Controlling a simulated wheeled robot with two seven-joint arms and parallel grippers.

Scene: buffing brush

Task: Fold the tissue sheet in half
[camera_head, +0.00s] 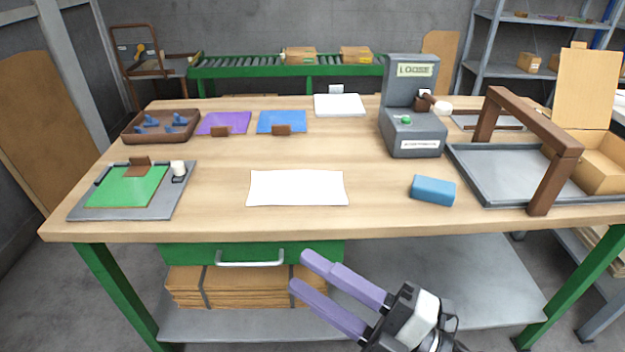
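The white tissue sheet (297,188) lies flat and spread out near the front middle of the wooden table. Its edges look slightly wavy, and no fold shows in it. My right gripper (299,271) is in front of the table's front edge, below and apart from the sheet in the picture. Its two long purple fingers are apart with nothing between them. My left gripper is outside the view.
A blue block (433,190) lies right of the sheet. A grey board with a green sheet (128,187) lies at left. A grey machine (412,130) and a grey tray with a brown handle (480,190) stand at right. Bare wood (225,160) surrounds the sheet.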

